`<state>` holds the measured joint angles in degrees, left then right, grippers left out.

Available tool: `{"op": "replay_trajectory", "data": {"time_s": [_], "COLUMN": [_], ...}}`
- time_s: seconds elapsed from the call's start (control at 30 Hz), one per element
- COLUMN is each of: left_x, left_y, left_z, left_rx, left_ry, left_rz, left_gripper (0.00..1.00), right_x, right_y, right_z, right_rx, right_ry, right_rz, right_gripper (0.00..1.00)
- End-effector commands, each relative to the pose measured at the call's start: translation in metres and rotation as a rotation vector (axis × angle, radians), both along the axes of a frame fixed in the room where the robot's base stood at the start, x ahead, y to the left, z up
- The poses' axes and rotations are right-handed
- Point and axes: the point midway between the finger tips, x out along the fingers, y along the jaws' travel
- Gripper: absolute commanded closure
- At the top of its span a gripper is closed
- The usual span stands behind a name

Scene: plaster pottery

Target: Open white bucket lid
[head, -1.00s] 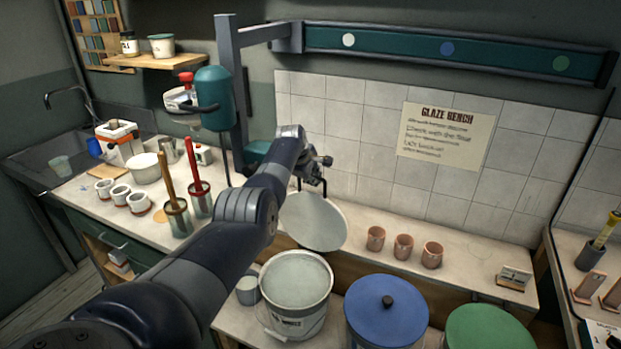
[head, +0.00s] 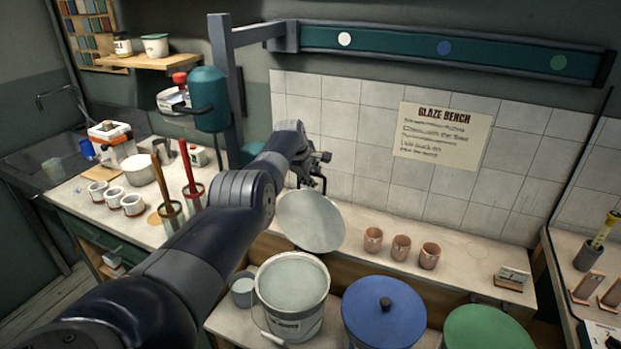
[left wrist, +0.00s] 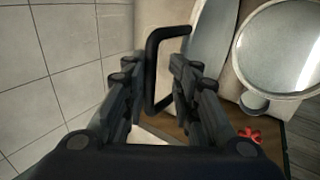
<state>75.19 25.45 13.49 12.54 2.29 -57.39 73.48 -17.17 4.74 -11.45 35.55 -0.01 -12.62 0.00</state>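The white bucket (head: 297,328) stands on the lower ledge with its mouth uncovered and pale contents showing. Its round, pale lid (head: 310,222) stands steeply tilted behind the rim, at the bench's front edge; whether it touches the rim I cannot tell. My left gripper (head: 318,168) is behind the lid's upper part. In the left wrist view the lid (left wrist: 208,45) shows nearly edge-on, with a black loop handle (left wrist: 151,75) on its back. The fingers of my left gripper (left wrist: 158,72) are apart, with the handle's bar between them. The bucket (left wrist: 240,75) is at right there. My right gripper is not in view.
A blue lidded bucket (head: 384,322) and a green lid (head: 488,330) are right of the white bucket. A small grey cup (head: 243,290) is at its left. Several clay cups (head: 401,247) stand on the bench. The tiled wall (head: 355,150) is close behind my gripper.

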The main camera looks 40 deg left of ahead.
Motion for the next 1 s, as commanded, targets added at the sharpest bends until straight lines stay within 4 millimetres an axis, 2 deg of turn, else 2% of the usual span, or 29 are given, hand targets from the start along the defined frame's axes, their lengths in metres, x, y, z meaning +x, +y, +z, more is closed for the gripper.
{"op": "replay_trajectory", "data": {"time_s": [0.53, 0.9, 1.0], "left_x": [-0.003, -0.015, -0.02], "left_y": [0.0, -0.004, -0.005], "left_z": [0.0, 0.018, 0.029], "left_rx": [0.001, 0.002, 0.003], "left_ry": [0.007, 0.007, 0.004], "left_rz": [-0.002, -0.002, -0.002], "left_gripper": [0.71, 0.71, 0.71], "right_x": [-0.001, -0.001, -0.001], "right_y": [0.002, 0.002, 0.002], "right_z": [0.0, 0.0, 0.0], "right_rx": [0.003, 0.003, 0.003], "right_ry": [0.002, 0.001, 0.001], "right_rz": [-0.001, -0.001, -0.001], "right_gripper": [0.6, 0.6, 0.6]}}
